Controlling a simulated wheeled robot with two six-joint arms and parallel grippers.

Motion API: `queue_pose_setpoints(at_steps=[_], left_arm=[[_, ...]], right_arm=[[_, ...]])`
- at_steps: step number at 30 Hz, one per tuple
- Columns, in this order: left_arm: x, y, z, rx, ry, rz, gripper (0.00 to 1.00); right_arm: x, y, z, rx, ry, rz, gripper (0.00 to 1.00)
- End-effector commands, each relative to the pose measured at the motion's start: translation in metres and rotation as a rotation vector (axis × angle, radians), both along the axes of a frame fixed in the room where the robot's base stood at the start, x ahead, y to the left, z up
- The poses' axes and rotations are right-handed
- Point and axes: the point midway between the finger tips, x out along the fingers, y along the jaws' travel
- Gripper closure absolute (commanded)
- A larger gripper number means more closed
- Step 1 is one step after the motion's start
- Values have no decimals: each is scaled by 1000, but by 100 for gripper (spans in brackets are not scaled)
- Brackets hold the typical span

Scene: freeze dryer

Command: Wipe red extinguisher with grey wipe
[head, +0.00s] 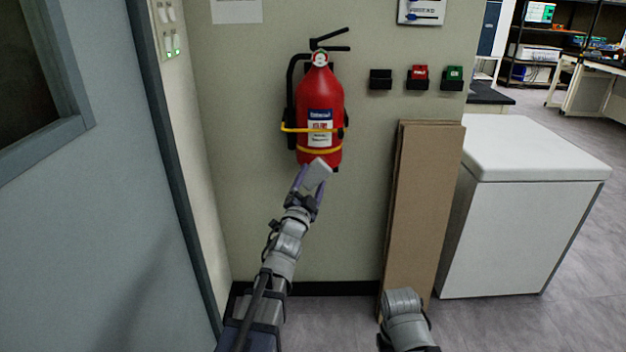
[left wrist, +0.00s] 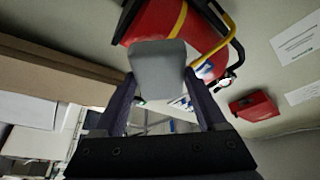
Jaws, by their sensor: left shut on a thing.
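The red extinguisher (head: 318,95) hangs upright on the wall in a yellow-strapped holder, with a black handle on top and a white and blue label. It also shows tilted at the top of the left wrist view (left wrist: 150,22). My left gripper (head: 311,180) is just below the bottom of the extinguisher. It is shut on the grey wipe (head: 318,172), which stands up between the fingers in the left wrist view (left wrist: 159,68). The wipe overlaps the extinguisher's lower edge in the picture; I cannot tell whether they touch. My right gripper is not in view.
Brown boards (head: 425,215) lean on the wall right of the extinguisher, beside a white chest (head: 535,215). Small black, red and green holders (head: 418,77) are on the wall. A grey door (head: 90,200) stands at left. The wall below the extinguisher is bare.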

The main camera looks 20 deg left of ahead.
Motion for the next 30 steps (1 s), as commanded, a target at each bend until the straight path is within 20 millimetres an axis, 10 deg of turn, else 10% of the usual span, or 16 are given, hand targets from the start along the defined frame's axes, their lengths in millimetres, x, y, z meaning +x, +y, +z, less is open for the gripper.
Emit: queue_pose_setpoints(at_steps=[15, 30], left_arm=[[51, 15, -1, 1, -1, 0, 71], [56, 17, -1, 0, -1, -1, 71]], right_arm=[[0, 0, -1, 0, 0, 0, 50], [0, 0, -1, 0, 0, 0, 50]])
